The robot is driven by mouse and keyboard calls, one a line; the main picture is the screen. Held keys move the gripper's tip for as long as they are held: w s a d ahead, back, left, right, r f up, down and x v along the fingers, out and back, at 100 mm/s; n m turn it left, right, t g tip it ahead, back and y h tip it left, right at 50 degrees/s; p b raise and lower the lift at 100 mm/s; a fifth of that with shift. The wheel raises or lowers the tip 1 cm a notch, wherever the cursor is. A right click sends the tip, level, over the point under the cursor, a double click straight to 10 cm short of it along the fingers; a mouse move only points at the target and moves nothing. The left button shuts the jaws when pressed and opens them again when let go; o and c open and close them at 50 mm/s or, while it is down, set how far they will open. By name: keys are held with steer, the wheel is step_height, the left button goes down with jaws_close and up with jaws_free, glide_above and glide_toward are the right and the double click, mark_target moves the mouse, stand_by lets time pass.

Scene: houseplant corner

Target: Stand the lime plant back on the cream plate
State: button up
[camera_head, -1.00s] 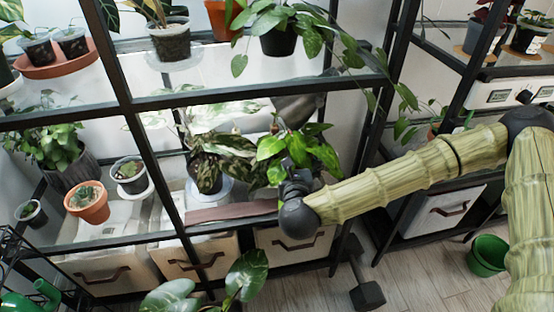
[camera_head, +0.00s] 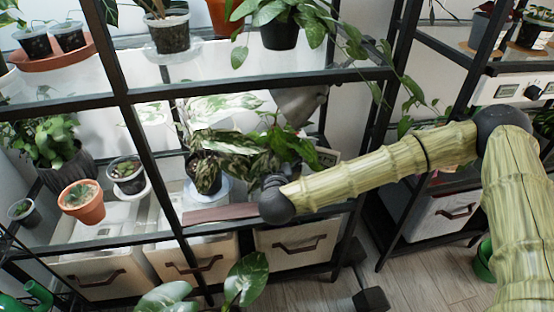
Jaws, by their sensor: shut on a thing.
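The lime plant (camera_head: 287,146), with broad glossy green leaves, is inside the middle shelf bay, right of a dark patterned plant (camera_head: 206,172). My gripper (camera_head: 273,182) is at the shelf's front, below the leaves, and is shut on the lime plant. Its fingers and the plant's pot are mostly hidden by my wrist and the leaves. I cannot pick out the cream plate for sure. A small pale patch (camera_head: 328,157) shows right of the leaves, but I cannot tell what it is.
The patterned plant stands on a pale saucer (camera_head: 224,187) close on the left. A brown board (camera_head: 220,214) lies along the shelf front. Black shelf bars (camera_head: 250,89) cross above. A terracotta pot (camera_head: 84,204) stands at left.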

steer(key=shift+f, duration=0.25)
steer(key=o, duration=0.9)
steer(key=shift+r, duration=0.3)
steer(key=shift+s+r, duration=0.15)
steer(key=shift+s, duration=0.1)
steer(key=s+p, duration=0.1)
steer(key=s, duration=0.2)
steer(key=s+r+p, duration=0.1)
steer(key=s, duration=0.3)
steer(key=s+r+p, duration=0.1)
steer(key=s, duration=0.3)
steer(key=shift+s+r, duration=0.1)
steer(key=shift+s, duration=0.1)
steer(key=shift+d, duration=0.15)
